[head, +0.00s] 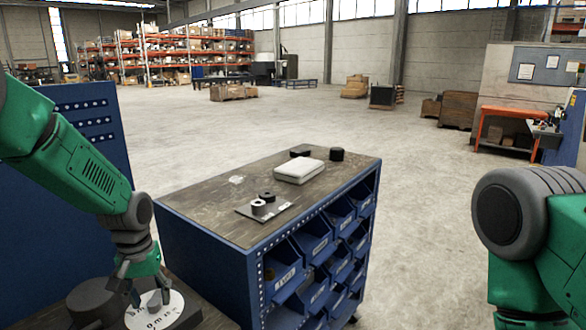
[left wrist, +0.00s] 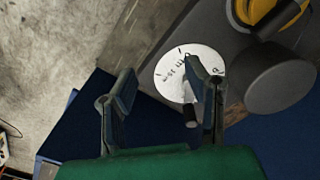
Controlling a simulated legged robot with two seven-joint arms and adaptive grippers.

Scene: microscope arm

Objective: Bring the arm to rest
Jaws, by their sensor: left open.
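My left gripper (head: 146,290) hangs at the lower left, pointing down over a white disc (head: 163,310) with black markings. In the left wrist view its two fingers (left wrist: 163,88) are apart, with nothing visibly held between them. The white disc (left wrist: 180,72) is beyond the fingers, and the right finger overlaps it. A small grey piece (left wrist: 190,114) shows beside the right finger; whether they touch I cannot tell. A dark cylinder (left wrist: 281,80) stands beside the disc. My right arm shows at the right edge, its gripper out of view.
A blue cabinet (head: 202,268) with bins stands in the middle. Its top holds a pale box (head: 298,171), black pieces and a small plate. A blue perforated panel (head: 75,160) stands at the left. A yellow part (left wrist: 262,10) lies near the cylinder. The floor beyond the cabinet is open.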

